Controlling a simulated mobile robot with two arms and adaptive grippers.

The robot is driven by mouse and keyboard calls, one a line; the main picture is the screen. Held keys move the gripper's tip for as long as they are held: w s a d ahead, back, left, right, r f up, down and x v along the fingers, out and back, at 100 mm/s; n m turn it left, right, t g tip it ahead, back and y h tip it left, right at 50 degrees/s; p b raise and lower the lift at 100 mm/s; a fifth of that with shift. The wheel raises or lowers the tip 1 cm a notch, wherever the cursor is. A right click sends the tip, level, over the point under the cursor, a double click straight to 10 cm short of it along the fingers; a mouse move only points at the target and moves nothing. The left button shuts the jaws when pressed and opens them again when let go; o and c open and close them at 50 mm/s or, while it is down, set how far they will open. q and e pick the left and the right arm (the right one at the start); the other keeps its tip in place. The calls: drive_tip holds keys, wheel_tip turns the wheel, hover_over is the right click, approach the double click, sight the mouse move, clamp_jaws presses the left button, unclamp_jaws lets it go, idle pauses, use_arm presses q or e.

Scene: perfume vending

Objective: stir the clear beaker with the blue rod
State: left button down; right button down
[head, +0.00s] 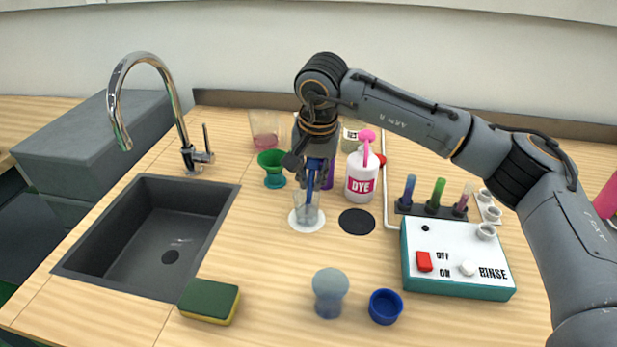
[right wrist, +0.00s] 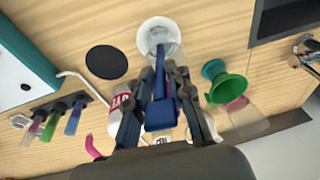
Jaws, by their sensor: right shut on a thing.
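The clear beaker (head: 307,209) stands upright on a white round pad (head: 307,224) in the middle of the counter. My right gripper (head: 313,173) is above the beaker, pointing down. It is shut on the blue rod (head: 310,183), whose lower end reaches down into the beaker. In the right wrist view the blue rod (right wrist: 159,85) runs between the fingers of my right gripper (right wrist: 160,90) towards the beaker (right wrist: 160,43). Whether the tip touches the beaker's bottom cannot be told. My left gripper is not in view.
A white DYE bottle (head: 362,178) with pink pump stands right of the beaker, beside a black disc (head: 357,222). A green funnel (head: 272,167) is left. A rinse box (head: 455,255), blue cup (head: 385,306), bluish glass (head: 330,292), sponge (head: 209,301) and sink (head: 150,235) surround the counter.

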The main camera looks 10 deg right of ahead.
drive_tip(key=shift+a, duration=0.15)
drive_tip(key=shift+r, duration=0.15)
drive_tip(key=shift+r+p, duration=0.4)
drive_tip(key=shift+r, duration=0.1)
drive_tip(key=shift+s+r+p, duration=0.25)
drive_tip(key=shift+r+p, duration=0.35)
drive_tip(key=shift+r, duration=0.5)
drive_tip(key=shift+s+r+p, duration=0.25)
drive_tip(key=shift+r+p, duration=0.35)
drive_tip(key=shift+r, duration=0.55)
drive_tip(key=shift+s+r+p, duration=0.25)
drive_tip(key=shift+r+p, duration=0.35)
drive_tip(key=shift+r, duration=0.5)
wheel_tip(320, 180, up, 5)
drive_tip(key=p, duration=0.3)
hover_over(312, 159)
drive_tip(key=shift+s, duration=0.25)
